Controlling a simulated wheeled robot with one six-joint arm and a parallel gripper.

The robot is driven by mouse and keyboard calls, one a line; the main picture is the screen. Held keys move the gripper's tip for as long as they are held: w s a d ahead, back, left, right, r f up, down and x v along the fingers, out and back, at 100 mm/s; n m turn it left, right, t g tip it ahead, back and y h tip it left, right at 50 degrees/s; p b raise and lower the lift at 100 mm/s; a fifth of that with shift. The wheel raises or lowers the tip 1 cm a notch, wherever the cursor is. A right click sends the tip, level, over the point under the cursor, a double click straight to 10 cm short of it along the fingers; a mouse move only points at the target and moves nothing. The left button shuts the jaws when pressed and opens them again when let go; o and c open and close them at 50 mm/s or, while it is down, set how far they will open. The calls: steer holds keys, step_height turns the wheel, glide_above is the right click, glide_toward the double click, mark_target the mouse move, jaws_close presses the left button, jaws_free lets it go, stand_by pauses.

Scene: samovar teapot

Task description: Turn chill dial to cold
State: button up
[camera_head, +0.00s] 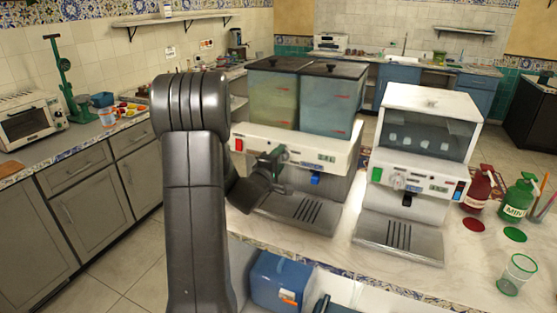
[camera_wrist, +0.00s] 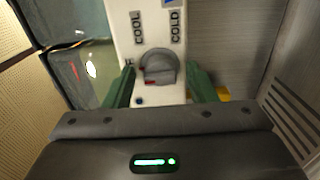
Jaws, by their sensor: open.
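The chill dial (camera_wrist: 157,67) is a round grey knob on a white panel in the wrist view. The labels COOL (camera_wrist: 138,27) and COLD (camera_wrist: 175,27) sit beyond it; I cannot tell clearly where the dial points. My gripper (camera_wrist: 160,82) is open, with one green finger on each side of the dial; I cannot tell whether they touch it. In the head view my gripper (camera_head: 272,163) is at the front panel of the left drink dispenser (camera_head: 330,146), which carries two lidded tanks (camera_head: 303,95). My gripper hides the dial there.
A white ice machine (camera_head: 425,130) with its own front knob stands to the right on the same counter. Red (camera_head: 476,188) and green (camera_head: 517,196) pump bottles and a glass (camera_head: 516,275) stand farther right. A blue box (camera_head: 280,281) is below the counter top.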

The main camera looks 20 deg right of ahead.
steer(key=c, duration=1)
steer(key=shift+o, duration=0.2)
steer(key=shift+f+b, duration=0.1)
steer(key=shift+b, duration=0.2)
steer(key=m+b, duration=1.3)
steer(key=m, duration=1)
steer(key=shift+m, duration=0.4)
